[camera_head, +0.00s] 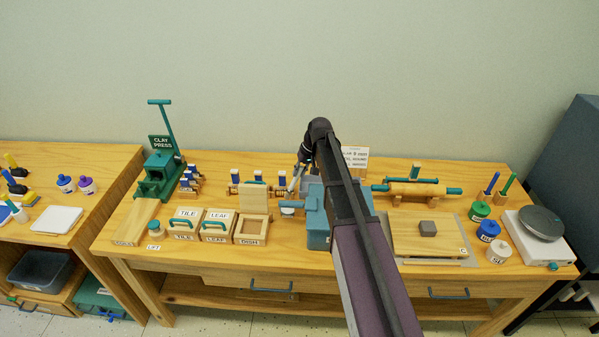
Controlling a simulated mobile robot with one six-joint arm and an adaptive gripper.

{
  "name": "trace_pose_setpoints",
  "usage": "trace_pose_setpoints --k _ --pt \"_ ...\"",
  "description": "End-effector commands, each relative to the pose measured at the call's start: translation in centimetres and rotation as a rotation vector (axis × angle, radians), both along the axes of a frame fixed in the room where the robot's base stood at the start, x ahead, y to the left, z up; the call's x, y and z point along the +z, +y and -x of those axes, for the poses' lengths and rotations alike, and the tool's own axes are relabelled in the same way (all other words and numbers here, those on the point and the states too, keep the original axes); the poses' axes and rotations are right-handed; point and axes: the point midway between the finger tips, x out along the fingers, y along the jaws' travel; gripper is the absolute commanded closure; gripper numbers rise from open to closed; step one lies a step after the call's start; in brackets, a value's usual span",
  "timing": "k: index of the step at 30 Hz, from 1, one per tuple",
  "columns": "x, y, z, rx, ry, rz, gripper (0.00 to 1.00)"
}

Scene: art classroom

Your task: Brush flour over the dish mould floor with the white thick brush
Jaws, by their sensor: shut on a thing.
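The dish mould (250,230) is a square wooden frame at the front middle of the table, right of the leaf mould. Its label is small and blurred but seems to read DISH. It is open, with a light floor inside and a wooden panel (254,198) upright behind it. My gripper (301,168) is behind and right of the mould, partly hidden by my own arm. It is shut on a pale, tilted, brush-like tool (295,180), which looks like the white brush. Its tip seems near the blue-grey container, apart from the mould; I cannot tell whether it touches anything.
Closed tile (183,223) and leaf (217,225) moulds stand left of the dish mould. A blue-grey box (318,230) stands right of it, partly behind my arm. A clay press (160,172) is far left; a board (418,245) with a grey block and labelled jars are right.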

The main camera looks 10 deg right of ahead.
Motion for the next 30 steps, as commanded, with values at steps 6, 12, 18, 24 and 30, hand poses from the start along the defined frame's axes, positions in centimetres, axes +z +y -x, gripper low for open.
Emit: trace_pose_setpoints --k 6,12,18,24,30 --pt "-2.0 0.0 0.0 0.000 0.000 0.000 1.00" --pt "-3.6 0.0 0.0 0.000 0.000 0.000 1.00" --pt "-4.7 0.0 0.0 0.000 0.000 0.000 1.00" --pt "-5.2 0.0 0.0 0.000 0.000 0.000 1.00" --pt "-5.2 0.0 0.0 0.000 0.000 0.000 1.00"
